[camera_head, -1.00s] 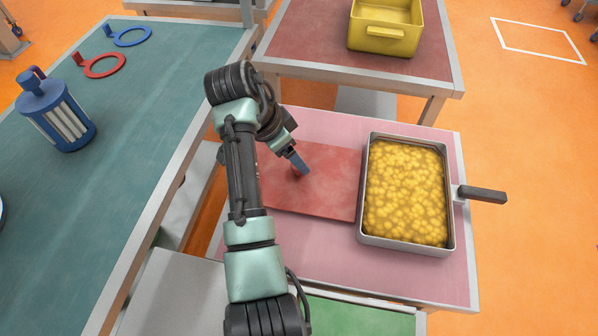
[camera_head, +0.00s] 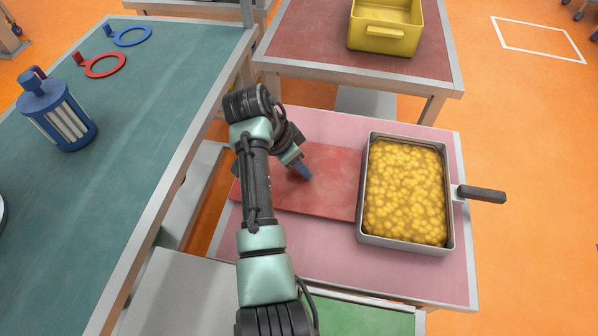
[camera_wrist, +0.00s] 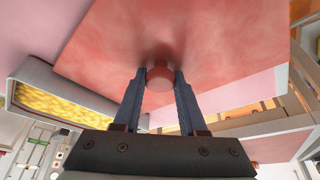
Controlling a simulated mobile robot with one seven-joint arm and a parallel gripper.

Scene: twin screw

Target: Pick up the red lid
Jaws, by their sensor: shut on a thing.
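The red lid (camera_head: 333,192) is a flat, board-like slab over the pink tabletop, left of the metal pan. In the wrist view the lid (camera_wrist: 215,38) fills the upper middle, with a short round red knob (camera_wrist: 160,78) on it. My gripper (camera_head: 304,174) is at the lid's upper middle in the head view. In the wrist view the blue fingers of my gripper (camera_wrist: 160,72) are shut on the knob from both sides. My arm hides part of the lid's left side. I cannot tell whether the lid is clear of the tabletop.
The metal pan (camera_head: 361,205) full of yellow pieces stands close to the lid's right side, its dark handle (camera_head: 482,194) pointing right. A yellow bin (camera_head: 382,38) stands on the table behind. A green table (camera_head: 130,150) with a blue canister (camera_head: 58,110) is at left.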

